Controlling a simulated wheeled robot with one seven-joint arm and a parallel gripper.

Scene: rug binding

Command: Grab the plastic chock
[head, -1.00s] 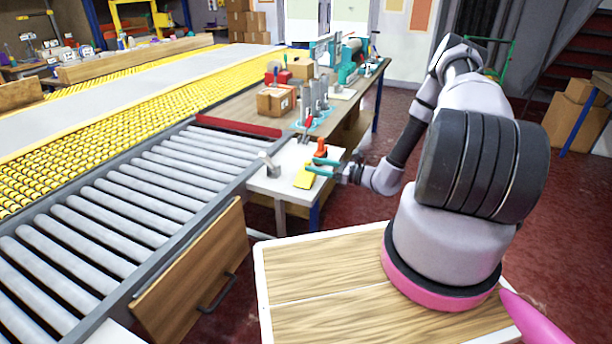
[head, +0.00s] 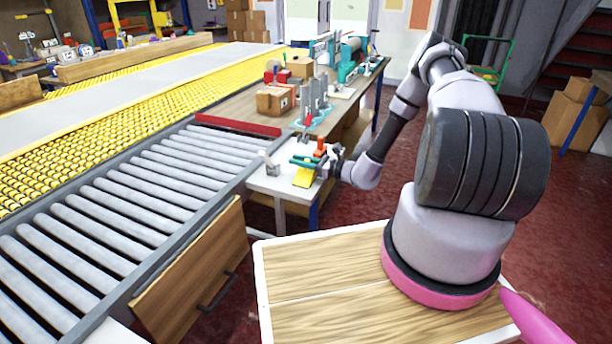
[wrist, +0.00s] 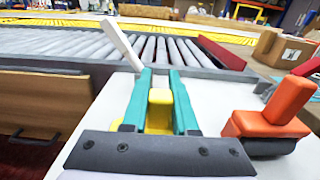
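The plastic chock (head: 303,178), taken to be the yellow piece, rests on the white end of the bench. My gripper (head: 297,161) is at the chock, its teal fingers pointing left over it. In the wrist view, a raised yellow part of the chock (wrist: 159,110) fills the gap between the two fingers (wrist: 160,85), which look closed against its sides. Part of its lower body shows outside the left finger. The dark palm hides the near part of the chock.
An orange-red tool with a dark base (wrist: 275,117) stands close to the right of my gripper. A grey upright piece (head: 268,162) is just beyond the fingertips. The roller conveyor (head: 120,210) runs along the left; a cardboard box (head: 274,101) sits farther back.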

